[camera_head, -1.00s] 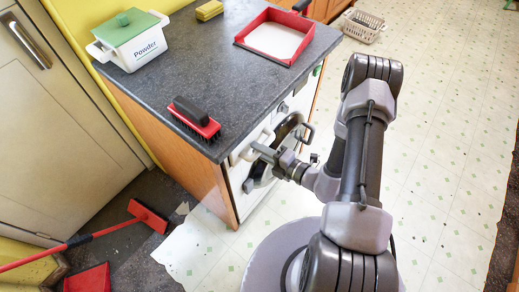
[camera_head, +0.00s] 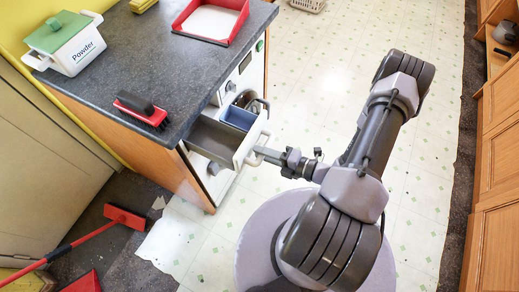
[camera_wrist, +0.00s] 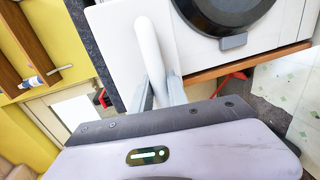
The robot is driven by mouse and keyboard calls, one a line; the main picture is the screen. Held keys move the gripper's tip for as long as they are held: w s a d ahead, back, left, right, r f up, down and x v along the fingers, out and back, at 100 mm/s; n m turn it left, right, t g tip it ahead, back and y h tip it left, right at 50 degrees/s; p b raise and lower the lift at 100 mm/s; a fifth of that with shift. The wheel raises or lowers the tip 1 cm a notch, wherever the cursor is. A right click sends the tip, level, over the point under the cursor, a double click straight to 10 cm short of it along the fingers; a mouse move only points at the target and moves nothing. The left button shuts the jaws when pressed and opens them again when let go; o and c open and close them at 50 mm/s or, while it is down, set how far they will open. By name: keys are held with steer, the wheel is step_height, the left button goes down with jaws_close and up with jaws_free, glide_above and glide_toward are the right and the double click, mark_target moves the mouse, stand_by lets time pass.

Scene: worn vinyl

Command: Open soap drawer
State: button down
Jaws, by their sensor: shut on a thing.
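The soap drawer (camera_head: 215,138) is pulled out from the white washing machine (camera_head: 220,182) below the dark worktop. In the wrist view the two grey fingers (camera_wrist: 160,92) close around the lower end of the white handle bar (camera_wrist: 147,42). The washer's dark round door (camera_wrist: 222,12) shows at the top of the wrist view.
On the worktop (camera_head: 190,62) are a white powder box with a green lid (camera_head: 68,42), a red-and-black brush (camera_head: 141,108) and a red tray (camera_head: 211,18). A red broom (camera_head: 125,216) lies on the floor at left. Patterned floor is clear to the right.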

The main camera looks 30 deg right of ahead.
steer(key=shift+s+d, duration=0.15)
steer(key=shift+s, duration=0.05)
steer(key=c, duration=1.3)
jaws_free()
steer(key=p+v, duration=0.4)
steer(key=v, duration=1.3)
steer(key=shift+s+r, duration=0.1)
